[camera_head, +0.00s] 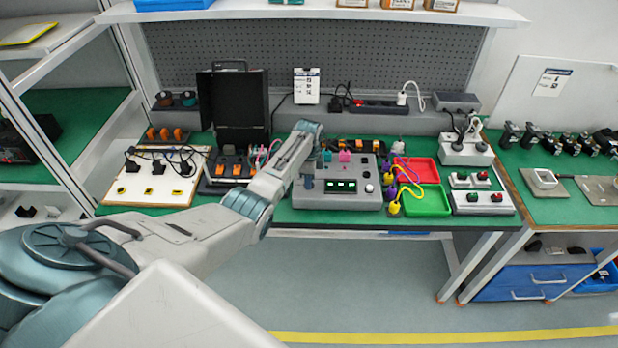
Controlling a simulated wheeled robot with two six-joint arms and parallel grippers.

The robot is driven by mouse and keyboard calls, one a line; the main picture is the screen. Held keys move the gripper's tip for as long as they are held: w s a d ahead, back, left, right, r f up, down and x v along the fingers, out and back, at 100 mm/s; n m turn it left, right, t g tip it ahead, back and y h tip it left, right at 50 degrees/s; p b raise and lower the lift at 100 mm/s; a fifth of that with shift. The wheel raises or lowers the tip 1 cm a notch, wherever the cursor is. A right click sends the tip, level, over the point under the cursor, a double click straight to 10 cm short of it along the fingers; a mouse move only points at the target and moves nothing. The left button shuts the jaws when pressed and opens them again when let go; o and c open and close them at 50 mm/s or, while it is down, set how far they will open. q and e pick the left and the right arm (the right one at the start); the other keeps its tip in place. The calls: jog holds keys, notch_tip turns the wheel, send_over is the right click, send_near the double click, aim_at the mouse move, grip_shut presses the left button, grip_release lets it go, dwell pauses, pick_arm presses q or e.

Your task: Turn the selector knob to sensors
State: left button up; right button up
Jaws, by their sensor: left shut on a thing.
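A grey console (340,202) stands at the front middle of the green bench, with a dark display (341,186) showing green marks. My left arm reaches from the lower left to the console. My left gripper (308,181) is at the left part of the console's top, below the wrist, and is shut on what looks like the selector knob. The knob is mostly hidden by the gripper, and its pointer and labels cannot be read. A small round knob (369,188) sits right of the display. My right gripper is not in view.
Red (424,171) and green (426,201) trays with yellow and purple plugs are right of the console. An open black case (233,105) and a white board (150,190) stand left. Switch boxes (482,202) are at the bench's right end.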

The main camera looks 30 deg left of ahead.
pick_arm(q)
jog(key=m, duration=0.4)
jog(key=shift+w+r+m, duration=0.1)
jog(key=shift+m, duration=0.3)
dwell(0.4)
jog(key=o, duration=1)
notch_tip(320, 180, up, 11)
jog(key=shift+f+b, duration=0.15)
jog(key=shift+b, duration=1)
